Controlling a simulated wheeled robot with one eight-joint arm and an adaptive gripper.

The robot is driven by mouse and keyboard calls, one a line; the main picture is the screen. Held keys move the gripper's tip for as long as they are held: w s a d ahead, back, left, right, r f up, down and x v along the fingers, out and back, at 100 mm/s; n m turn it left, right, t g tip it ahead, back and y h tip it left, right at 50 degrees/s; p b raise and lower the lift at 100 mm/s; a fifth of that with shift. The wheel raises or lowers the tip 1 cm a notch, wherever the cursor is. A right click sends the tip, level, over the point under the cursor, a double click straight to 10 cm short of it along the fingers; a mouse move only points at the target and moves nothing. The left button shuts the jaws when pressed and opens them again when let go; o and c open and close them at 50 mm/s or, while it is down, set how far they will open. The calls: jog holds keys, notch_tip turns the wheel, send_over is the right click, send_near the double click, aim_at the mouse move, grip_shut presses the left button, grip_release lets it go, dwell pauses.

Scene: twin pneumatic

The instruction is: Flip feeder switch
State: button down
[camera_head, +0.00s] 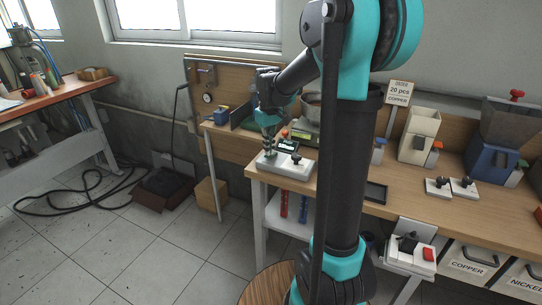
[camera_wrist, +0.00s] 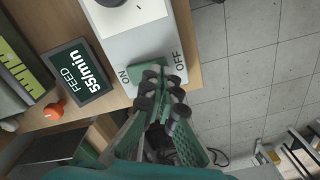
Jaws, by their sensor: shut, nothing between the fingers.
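The white feeder control box (camera_head: 290,168) sits at the left end of the wooden bench, with a dark knob (camera_head: 296,159) on top. In the wrist view the box (camera_wrist: 142,42) carries the words ON and OFF, with a green switch (camera_wrist: 148,74) between them. My gripper (camera_head: 269,152) points down at the left end of the box. In the wrist view my gripper (camera_wrist: 162,72) is shut and empty, with its fingertips at the green switch. They partly hide it, so I cannot tell whether they touch it or which way it is tipped.
A dark display reading FEED 55/min (camera_wrist: 78,72) stands beside the box, close to an orange knob (camera_wrist: 53,111). A dark tray (camera_head: 376,192) and two small white switch boxes (camera_head: 451,188) lie farther right. Open floor (camera_head: 130,250) lies left of the bench.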

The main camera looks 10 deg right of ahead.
jog(key=shift+f, duration=0.45)
dwell(0.3)
jog(key=shift+r, duration=3.5)
